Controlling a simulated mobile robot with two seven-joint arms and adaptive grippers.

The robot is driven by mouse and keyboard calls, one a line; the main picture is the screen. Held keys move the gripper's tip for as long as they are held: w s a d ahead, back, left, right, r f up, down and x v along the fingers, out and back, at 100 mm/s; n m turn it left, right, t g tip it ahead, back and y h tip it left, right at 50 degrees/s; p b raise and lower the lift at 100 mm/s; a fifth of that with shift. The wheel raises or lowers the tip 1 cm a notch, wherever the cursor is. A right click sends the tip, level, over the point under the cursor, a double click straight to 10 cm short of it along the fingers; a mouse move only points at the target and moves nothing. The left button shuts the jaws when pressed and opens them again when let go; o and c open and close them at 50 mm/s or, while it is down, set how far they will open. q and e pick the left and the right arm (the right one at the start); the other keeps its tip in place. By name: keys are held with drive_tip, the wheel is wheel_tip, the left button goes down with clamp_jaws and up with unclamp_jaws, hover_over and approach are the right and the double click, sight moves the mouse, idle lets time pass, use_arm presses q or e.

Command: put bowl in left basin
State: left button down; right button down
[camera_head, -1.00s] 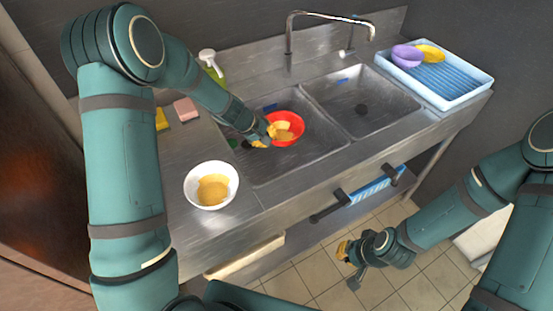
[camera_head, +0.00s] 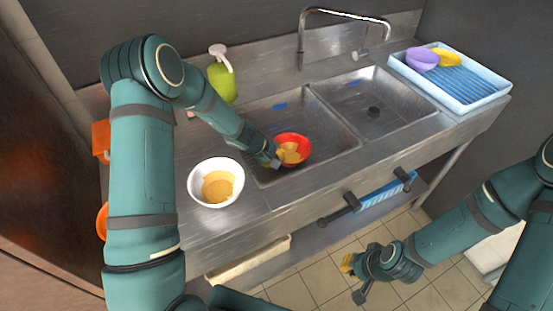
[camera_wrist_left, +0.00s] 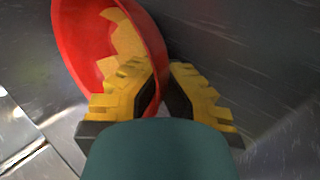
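The red bowl (camera_head: 306,142) is in the left basin (camera_head: 335,155), near its front edge. Whether it touches the bottom cannot be told. My left gripper (camera_head: 280,158) is at the bowl's left side. In the left wrist view, the gripper (camera_wrist_left: 160,80) has one yellow finger inside the red bowl (camera_wrist_left: 75,45) and one outside, pinching the wall; the bowl looks tilted there. The fingertips are partly hidden in the head view. My right gripper (camera_head: 352,280) is empty, its fingers apart, over the floor in front of the counter.
A white bowl (camera_head: 203,172) with yellowish contents stands on the counter left of the basin. A green soap bottle (camera_head: 221,82) is behind. The right basin (camera_head: 390,105) is empty. A blue rack tray (camera_head: 470,88) holds a purple bowl (camera_head: 421,58) and a yellow one (camera_head: 450,57). A faucet (camera_head: 301,35) rises behind.

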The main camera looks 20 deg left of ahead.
use_arm(q)
drive_tip(key=shift+f, duration=0.1)
drive_tip(key=c, duration=1.1)
unclamp_jaws()
drive_tip(key=shift+c, duration=0.2)
drive_tip(key=shift+s+a+r, duration=0.1)
drive_tip(key=shift+a+r, duration=0.05)
drive_tip(key=shift+r, duration=0.3)
drive_tip(key=p+v, duration=0.1)
drive_tip(key=v, duration=0.4)
drive_tip(key=shift+s+r, duration=0.1)
drive_tip(key=shift+r, duration=0.05)
drive_tip(key=shift+v, duration=0.75)
